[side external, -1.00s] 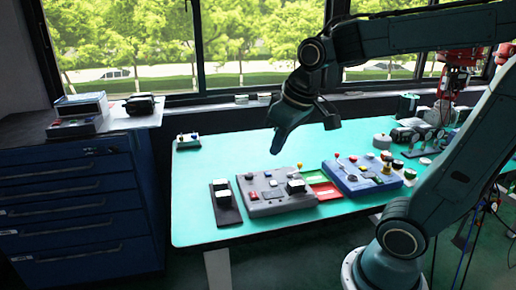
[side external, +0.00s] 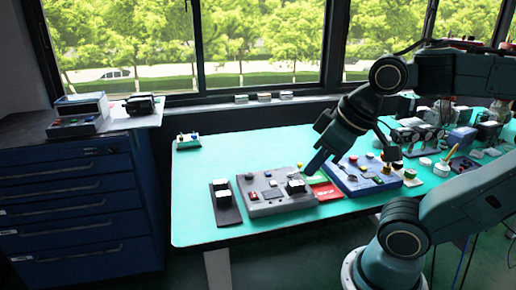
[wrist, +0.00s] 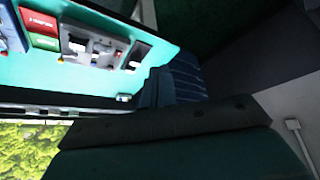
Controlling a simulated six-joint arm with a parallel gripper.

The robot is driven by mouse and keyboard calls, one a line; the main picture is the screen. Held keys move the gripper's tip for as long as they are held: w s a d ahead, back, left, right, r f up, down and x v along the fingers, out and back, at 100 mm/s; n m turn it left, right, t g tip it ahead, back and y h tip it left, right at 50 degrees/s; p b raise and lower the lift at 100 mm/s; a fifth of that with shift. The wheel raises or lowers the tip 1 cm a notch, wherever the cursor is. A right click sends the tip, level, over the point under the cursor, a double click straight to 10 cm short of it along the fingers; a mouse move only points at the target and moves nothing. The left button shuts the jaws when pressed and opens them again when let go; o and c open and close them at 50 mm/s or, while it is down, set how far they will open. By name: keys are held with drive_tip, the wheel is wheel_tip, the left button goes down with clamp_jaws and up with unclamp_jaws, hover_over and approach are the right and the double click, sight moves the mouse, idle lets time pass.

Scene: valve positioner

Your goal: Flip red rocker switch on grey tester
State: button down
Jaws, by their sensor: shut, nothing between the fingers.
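The grey tester (side external: 272,209) lies on the teal table, left of the blue panel, with several dark and white controls on top. The tester also shows in the wrist view (wrist: 92,46), at top left. My gripper (side external: 311,170) is shut and empty. It points down and left, near the tester's far right corner and the green tray, apparently above them. Whether it touches anything is unclear.
A blue panel (side external: 343,184) with knobs stands right of the tester, with a red tray (side external: 326,193) between them. A dark switch box (side external: 228,213) lies to the left. A small box (side external: 187,143) stands at the far left. The table behind the tester is clear.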

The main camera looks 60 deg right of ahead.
drive_tip(key=w+d+n+g, duration=0.15)
drive_tip(key=w+d, duration=0.25)
drive_tip(key=w, duration=0.4)
drive_tip(key=w+d+n+g, duration=0.1)
drive_tip(key=w+d+n, duration=0.25)
drive_tip(key=w, duration=0.45)
drive_tip(key=w+d+f+n+g, duration=0.3)
drive_tip(key=w+d+f+n, duration=0.1)
drive_tip(key=w+d+f, duration=0.7)
drive_tip(key=d+f, duration=0.3)
drive_tip(key=shift+d, duration=0.15)
drive_tip(key=shift+s, duration=0.2)
drive_tip(key=shift+s+a+r, duration=0.2)
drive_tip(key=shift+s+a, duration=0.25)
drive_tip(key=shift+a, duration=0.1)
